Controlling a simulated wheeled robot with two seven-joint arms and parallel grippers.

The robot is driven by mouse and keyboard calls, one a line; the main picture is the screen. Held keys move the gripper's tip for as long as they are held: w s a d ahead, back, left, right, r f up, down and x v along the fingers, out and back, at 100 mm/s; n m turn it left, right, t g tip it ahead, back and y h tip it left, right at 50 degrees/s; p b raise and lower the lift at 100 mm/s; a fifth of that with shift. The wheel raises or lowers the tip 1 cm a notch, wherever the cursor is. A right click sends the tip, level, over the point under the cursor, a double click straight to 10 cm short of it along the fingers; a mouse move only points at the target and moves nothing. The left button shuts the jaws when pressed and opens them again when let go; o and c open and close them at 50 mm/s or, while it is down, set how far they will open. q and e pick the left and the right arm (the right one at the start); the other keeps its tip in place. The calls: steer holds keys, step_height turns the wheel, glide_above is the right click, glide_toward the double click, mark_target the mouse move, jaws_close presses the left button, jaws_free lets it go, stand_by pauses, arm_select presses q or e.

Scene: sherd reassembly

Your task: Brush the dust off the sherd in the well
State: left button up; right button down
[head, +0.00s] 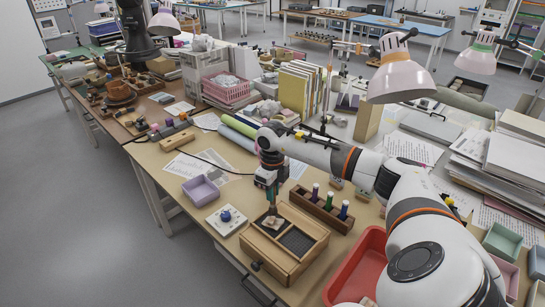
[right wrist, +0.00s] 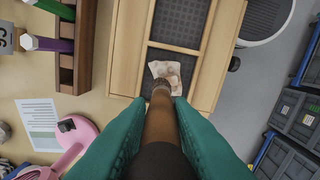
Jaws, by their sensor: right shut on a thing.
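My right gripper (head: 271,196) is shut on a brush (right wrist: 160,118); its brown handle runs between the teal fingers in the right wrist view. The brush points down over a wooden box (head: 284,266) with dark-lined wells. A pale, beige-pink sherd (right wrist: 165,70) with brownish patches lies in one well, and it also shows small under the brush in the head view (head: 272,222). The dark bristle tip is at the sherd's near edge and overlaps it in the picture; I cannot tell whether it presses on it. My left gripper is not in view.
A wooden rack (head: 314,212) with purple, green and blue-topped tools stands just behind the box. A white tile with a blue knob (head: 226,214) lies left of it, a lavender tray (head: 201,191) beyond. A red tray (head: 357,268) is at right, near my arm.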

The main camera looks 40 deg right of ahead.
steer(key=shift+f+b, duration=0.5)
steer(key=shift+f, duration=0.3)
steer(key=shift+r, duration=0.1)
